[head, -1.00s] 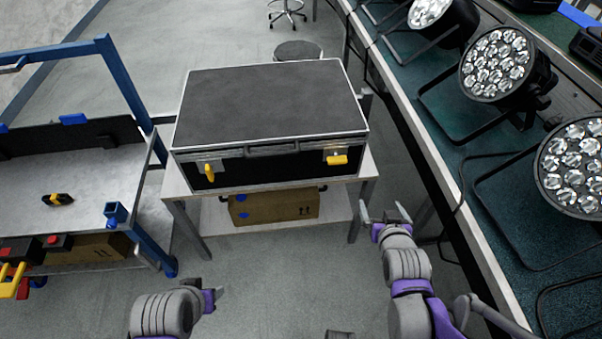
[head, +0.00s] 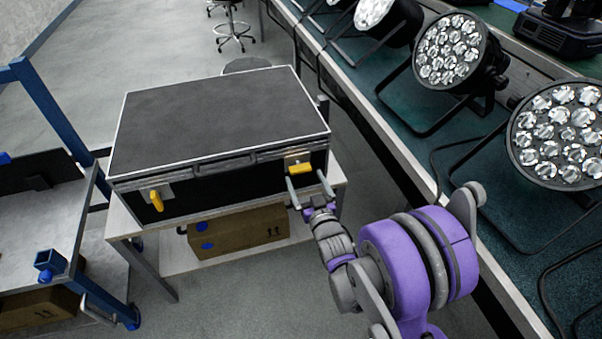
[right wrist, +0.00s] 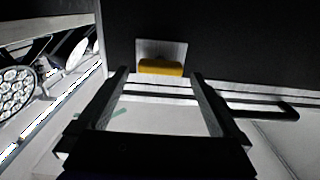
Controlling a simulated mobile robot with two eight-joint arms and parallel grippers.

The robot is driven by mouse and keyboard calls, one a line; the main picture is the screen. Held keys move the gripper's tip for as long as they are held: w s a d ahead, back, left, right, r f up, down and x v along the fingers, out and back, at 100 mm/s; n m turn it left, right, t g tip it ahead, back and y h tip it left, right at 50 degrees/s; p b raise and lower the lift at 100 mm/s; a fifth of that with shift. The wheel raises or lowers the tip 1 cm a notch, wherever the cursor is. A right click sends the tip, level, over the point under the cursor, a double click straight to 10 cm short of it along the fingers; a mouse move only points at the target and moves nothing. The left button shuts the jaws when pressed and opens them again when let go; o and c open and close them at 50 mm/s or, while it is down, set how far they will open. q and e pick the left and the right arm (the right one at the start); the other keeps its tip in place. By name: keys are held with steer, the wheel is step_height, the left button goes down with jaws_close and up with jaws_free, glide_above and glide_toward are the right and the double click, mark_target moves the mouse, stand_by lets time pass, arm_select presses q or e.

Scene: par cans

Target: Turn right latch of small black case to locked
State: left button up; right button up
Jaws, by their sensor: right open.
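The small black case (head: 215,120) with silver edges stands shut on a small light table. Its right latch (head: 300,168) is a yellow handle on a metal plate, lying horizontal. Its left latch (head: 156,201) is a yellow handle pointing down. My right gripper (head: 310,183) is open and empty, just in front of and slightly below the right latch, fingers pointing at the case front. In the right wrist view the yellow latch (right wrist: 160,67) shows ahead, between and beyond the two open fingers (right wrist: 160,85); I see no contact. My left gripper is not in view.
A cardboard box (head: 238,232) lies on the table's lower shelf. A long green-topped bench with several par cans (head: 462,50) runs along the right, close to my right arm. A blue-framed cart (head: 50,262) stands at the left.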

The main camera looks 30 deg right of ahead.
mark_target(302, 172)
steer(key=shift+x, duration=1.7)
steer(key=c, duration=1.2)
